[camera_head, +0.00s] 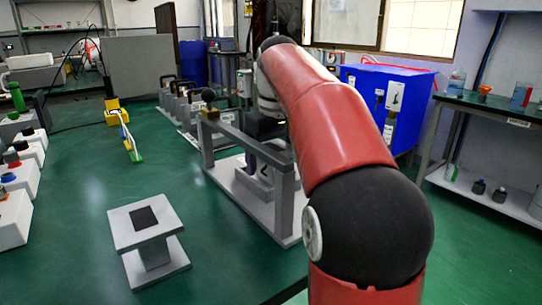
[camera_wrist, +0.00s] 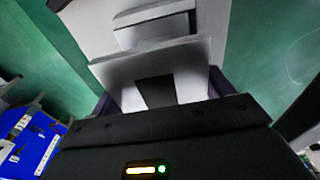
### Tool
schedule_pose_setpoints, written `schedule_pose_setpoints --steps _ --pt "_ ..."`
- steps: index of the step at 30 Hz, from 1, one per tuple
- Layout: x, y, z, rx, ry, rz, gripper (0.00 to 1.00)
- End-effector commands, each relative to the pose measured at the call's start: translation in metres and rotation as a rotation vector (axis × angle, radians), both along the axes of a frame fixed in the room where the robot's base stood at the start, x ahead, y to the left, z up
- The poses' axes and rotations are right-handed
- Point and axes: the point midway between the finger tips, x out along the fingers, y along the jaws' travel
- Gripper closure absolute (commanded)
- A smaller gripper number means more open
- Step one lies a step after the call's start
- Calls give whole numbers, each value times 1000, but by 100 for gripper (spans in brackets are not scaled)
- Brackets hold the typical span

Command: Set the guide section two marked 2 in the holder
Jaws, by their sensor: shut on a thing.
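My gripper (camera_head: 264,152) is shut on the guide section two (camera_head: 262,178), a grey piece with a dark 2 on its side. In the wrist view the section (camera_wrist: 120,74) shows as a grey plate with a black square, between the two dark fingers of my gripper (camera_wrist: 163,92). The holder (camera_head: 222,176) is a grey frame with posts, rails and a base plate, in the middle of the head view. The section is inside the frame's outline, low over its base. The rail and my arm hide part of it; I cannot tell whether it touches the base.
A blue cabinet (camera_head: 368,92) is behind my arm. A shelf table (camera_head: 483,103) with bottles is at the right. White boxes (camera_head: 12,216) line the left edge.

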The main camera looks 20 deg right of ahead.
Motion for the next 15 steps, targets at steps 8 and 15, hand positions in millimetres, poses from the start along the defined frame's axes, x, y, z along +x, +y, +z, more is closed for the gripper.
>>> schedule_pose_setpoints --steps 8,15 --pt "0 0 0 0 -1 0 0" --pt "-1 0 9 -1 -1 0 0"
